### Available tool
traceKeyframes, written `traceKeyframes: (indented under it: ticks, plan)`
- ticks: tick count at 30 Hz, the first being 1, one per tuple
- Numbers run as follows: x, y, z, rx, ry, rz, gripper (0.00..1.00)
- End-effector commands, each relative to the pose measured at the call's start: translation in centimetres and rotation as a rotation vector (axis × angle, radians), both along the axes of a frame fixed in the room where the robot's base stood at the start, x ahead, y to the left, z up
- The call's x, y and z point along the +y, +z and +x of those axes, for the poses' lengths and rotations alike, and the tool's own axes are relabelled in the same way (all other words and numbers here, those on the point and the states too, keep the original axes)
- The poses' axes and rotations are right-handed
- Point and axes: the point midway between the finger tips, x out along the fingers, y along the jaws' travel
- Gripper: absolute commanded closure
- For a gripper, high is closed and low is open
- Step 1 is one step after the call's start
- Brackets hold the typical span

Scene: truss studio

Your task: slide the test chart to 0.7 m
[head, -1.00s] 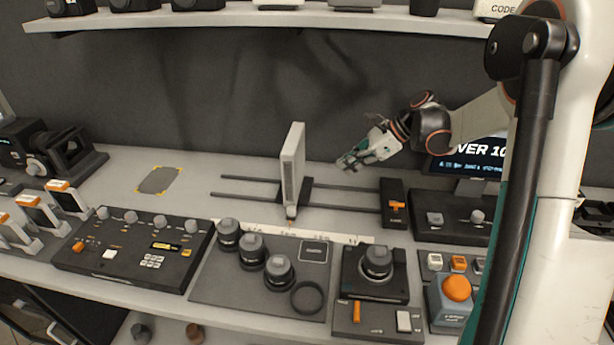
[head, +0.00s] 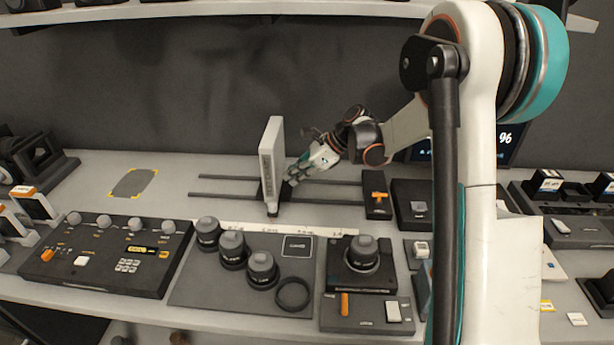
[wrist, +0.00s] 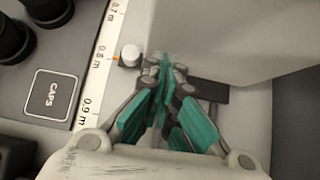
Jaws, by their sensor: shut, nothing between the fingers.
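The test chart (head: 271,160) is a white upright panel on a dark carriage across two rails (head: 325,182). Its panel (wrist: 230,35) fills the upper right of the wrist view. A white knob (wrist: 130,54) with a small orange pointer sits at its near foot, beside the 0.8 m mark of the printed scale (wrist: 103,55); 0.7 m lies farther up that view. My gripper (head: 292,178) is shut and empty, low at the chart's right side. Its teal-padded fingertips (wrist: 165,68) are close to the panel; I cannot tell whether they touch.
An orange-marked block (head: 377,193) stands at the rails' right end. Lenses (head: 232,248) on a dark mat and a control panel (head: 108,255) lie in front. The table left of the chart, around a grey marked patch (head: 133,183), is mostly clear.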

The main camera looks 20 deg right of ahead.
Motion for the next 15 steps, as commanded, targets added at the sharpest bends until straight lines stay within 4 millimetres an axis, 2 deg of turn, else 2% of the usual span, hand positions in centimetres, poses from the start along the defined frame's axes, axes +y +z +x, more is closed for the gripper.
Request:
traceKeyframes:
  ticks: [4, 15]
  plan:
    - [0.80, -0.01, 0.32, 0.000, 0.001, 0.000, 1.00]
    - [0.96, 0.07, 0.41, -0.001, 0.001, 0.000, 1.00]
